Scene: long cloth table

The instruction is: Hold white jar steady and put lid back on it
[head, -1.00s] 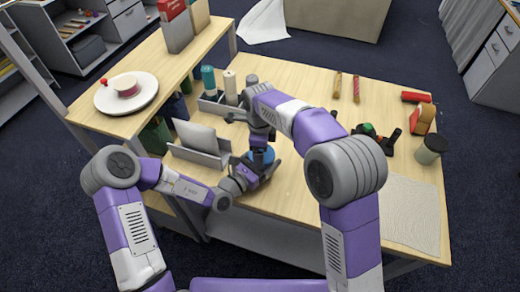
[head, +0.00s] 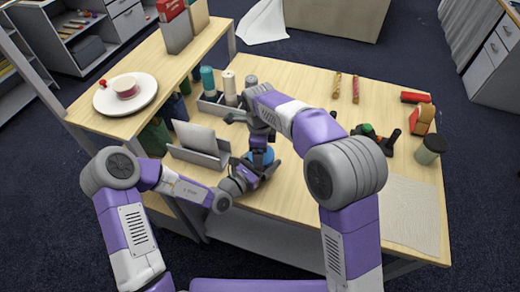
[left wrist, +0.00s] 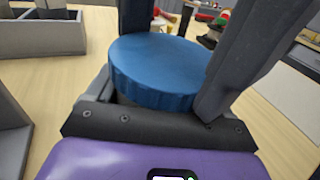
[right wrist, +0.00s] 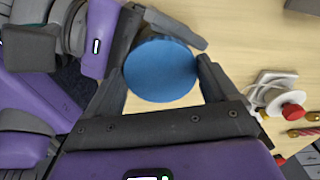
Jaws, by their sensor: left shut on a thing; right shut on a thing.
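The blue ridged lid (left wrist: 160,70) lies level between the fingers of my right gripper (right wrist: 162,80), which comes down on it from above. In the head view the lid (head: 262,156) is partly covered by my right gripper (head: 261,150). My left gripper (head: 260,170) reaches in low from the left, closed around what is directly beneath the lid. The lid and the grippers hide the white jar's body almost wholly. I cannot tell whether the lid is seated on the jar or just above it.
A grey holder (head: 205,155) stands close left of the grippers. A bin with spools (head: 208,80) is behind it. A raised shelf (head: 95,125) with a white plate (head: 105,100) runs along the left.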

